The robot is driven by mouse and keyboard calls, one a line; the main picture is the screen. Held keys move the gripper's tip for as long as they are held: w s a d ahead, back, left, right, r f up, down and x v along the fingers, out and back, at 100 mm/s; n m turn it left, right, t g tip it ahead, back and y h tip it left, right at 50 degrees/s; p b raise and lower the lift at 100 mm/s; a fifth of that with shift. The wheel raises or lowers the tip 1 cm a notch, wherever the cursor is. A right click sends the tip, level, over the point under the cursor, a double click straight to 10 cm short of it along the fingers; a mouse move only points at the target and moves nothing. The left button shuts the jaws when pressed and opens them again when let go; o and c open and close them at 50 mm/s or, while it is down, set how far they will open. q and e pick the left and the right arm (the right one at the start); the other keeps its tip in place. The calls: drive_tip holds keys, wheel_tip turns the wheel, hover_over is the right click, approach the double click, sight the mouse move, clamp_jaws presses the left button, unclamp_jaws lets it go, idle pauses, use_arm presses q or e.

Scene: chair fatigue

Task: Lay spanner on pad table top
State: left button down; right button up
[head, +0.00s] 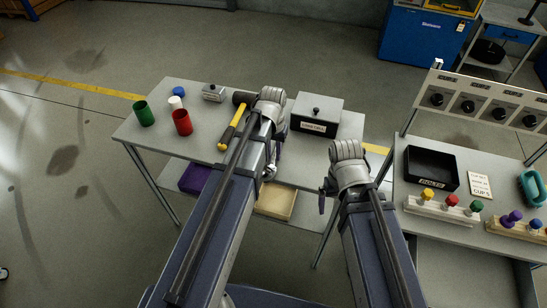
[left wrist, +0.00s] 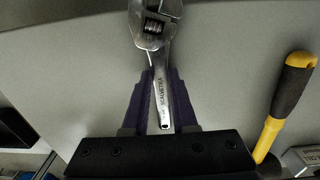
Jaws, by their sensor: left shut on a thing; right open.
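My left gripper (head: 273,158) is shut on the spanner, at the front edge of the grey table (head: 225,152). In the left wrist view the spanner (left wrist: 160,88) is a silver adjustable one, with its handle between the two dark purple fingers (left wrist: 160,76) and its jaw head beyond the tips. In the head view only a small part of the spanner (head: 269,172) shows below the gripper; my arm hides the rest. I cannot tell whether it touches the table. My right gripper (head: 326,192) is open and empty, right of the table's front edge.
A purple bin (head: 193,179) and a beige tray (head: 276,202) sit on the lower shelf. A second bench (head: 470,215) stands right.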

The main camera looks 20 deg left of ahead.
sight(273, 157)
use_arm(q)
drive_tip(key=shift+f, duration=0.15)
drive_tip(key=c, duration=0.7)
unclamp_jaws()
wheel_tip(273, 157, up, 12)
drive_tip(key=p, duration=1.2)
drive_tip(key=s+d+m+y, duration=0.1)
drive_tip(key=s+d+m, duration=0.2)
drive_tip(key=s+d, duration=0.7)
drive_tip(key=s, duration=0.4)
drive_tip(key=shift+d+r, duration=0.2)
